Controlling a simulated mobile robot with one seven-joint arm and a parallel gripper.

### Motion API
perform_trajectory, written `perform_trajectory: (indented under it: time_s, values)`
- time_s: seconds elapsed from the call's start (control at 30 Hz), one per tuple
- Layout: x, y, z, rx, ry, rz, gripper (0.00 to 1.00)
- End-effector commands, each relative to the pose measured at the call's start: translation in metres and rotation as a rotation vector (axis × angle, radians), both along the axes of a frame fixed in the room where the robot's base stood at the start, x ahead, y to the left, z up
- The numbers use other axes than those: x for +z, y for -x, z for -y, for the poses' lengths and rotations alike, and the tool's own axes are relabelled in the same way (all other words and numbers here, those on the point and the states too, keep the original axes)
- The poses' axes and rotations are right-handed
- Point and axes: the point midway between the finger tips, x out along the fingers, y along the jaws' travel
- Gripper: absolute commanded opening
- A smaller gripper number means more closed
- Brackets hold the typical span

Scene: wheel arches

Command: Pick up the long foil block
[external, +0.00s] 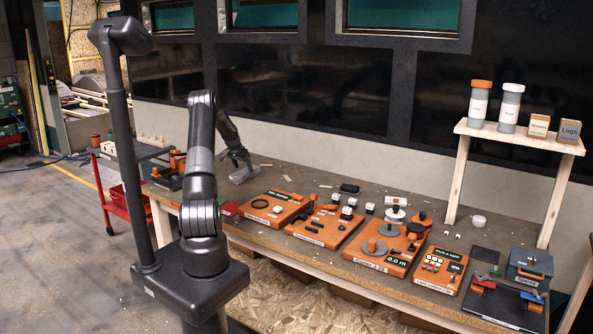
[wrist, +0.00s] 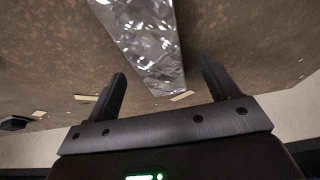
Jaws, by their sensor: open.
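The long foil block (wrist: 148,42) is a crinkled silver bar. The block's far end is cut off in the wrist view.
The workbench (external: 300,182) has small chips scattered around the block. Orange boards (external: 268,207) with small parts stand to the right. A wooden shelf (external: 520,137) with jars is at the right end. A red cart (external: 125,190) stands left. A dark wall is behind.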

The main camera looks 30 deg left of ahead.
Motion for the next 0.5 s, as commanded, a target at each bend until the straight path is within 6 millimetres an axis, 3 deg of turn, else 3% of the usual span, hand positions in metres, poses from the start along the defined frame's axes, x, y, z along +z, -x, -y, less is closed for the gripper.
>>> perform_trajectory:
  time_s: [0.2, 0.5]
  values:
    - [-0.031, -0.012, 0.003, 0.0, 0.001, -0.001, 0.8]
    - [-0.035, -0.013, 0.002, 0.0, 0.0, 0.0, 0.78]
